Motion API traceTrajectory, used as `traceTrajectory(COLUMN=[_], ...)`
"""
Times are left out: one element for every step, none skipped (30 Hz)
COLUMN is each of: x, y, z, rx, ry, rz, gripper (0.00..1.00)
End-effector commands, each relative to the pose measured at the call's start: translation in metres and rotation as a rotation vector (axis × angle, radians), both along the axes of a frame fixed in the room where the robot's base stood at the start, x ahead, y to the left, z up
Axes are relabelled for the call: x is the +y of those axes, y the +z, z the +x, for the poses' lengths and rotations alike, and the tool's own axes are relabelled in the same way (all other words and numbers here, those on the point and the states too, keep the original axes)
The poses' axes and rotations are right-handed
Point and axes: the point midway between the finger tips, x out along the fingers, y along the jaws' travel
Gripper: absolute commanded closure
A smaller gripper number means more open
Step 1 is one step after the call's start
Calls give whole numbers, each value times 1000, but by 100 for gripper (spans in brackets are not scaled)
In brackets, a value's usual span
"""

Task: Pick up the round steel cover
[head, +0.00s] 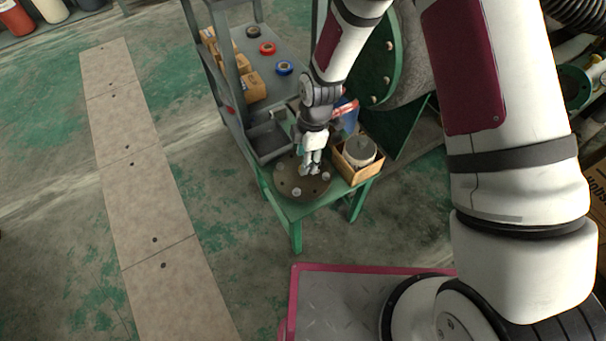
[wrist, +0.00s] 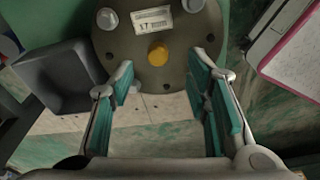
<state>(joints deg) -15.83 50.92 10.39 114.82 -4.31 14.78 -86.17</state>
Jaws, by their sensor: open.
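The round steel cover (head: 290,188) is a brown-grey disc lying flat at the front of a small green table. In the wrist view the cover (wrist: 125,42) shows a label, a yellow knob (wrist: 158,54), pale bolt heads and dark holes. My gripper (head: 312,168) is over the cover and hides part of it in the head view. In the wrist view my gripper (wrist: 162,70) is open and empty, its teal-padded fingers spread to either side of the knob. I cannot tell the height of the fingertips above the cover.
A wooden box (head: 367,173) holding a round can (head: 359,150) stands right of the cover. A dark grey tray (wrist: 62,78) is close on its left. A grey shelf cart (head: 240,62) with tape rolls and boxes stands behind. The floor left of the table is clear.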

Motion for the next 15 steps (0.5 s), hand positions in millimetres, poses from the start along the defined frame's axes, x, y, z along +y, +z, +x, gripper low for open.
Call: traceTrajectory(x=[0, 1, 1, 1, 2, 3, 3, 4, 4, 4, 5, 5, 5, 5, 5], y=[-6, -9, -15, -19, -24, -30, -35, -39, -44, -46, -48, -49, -49, -49, -48], z=[0, 0, 1, 1, 1, 2, 2, 1, 1, 1, 1, 1, 1, 1, 1], rx=[1, 0, 1, 1, 1, 1, 2, 3, 2, 1, 1, 0, 0, 0, 0], ry=[1, 1, 2, 1, 0, 2, 2, 1, 0, 0, 1, 1, 1, 1, 1], rz=[0, -1, -2, -2, -2, -2, -2, -1, -1, 0, 0, -1, -1, -1, -1], gripper=[56, 56, 56, 56, 56, 56, 56, 56, 56, 56, 56, 56, 56, 56, 56])
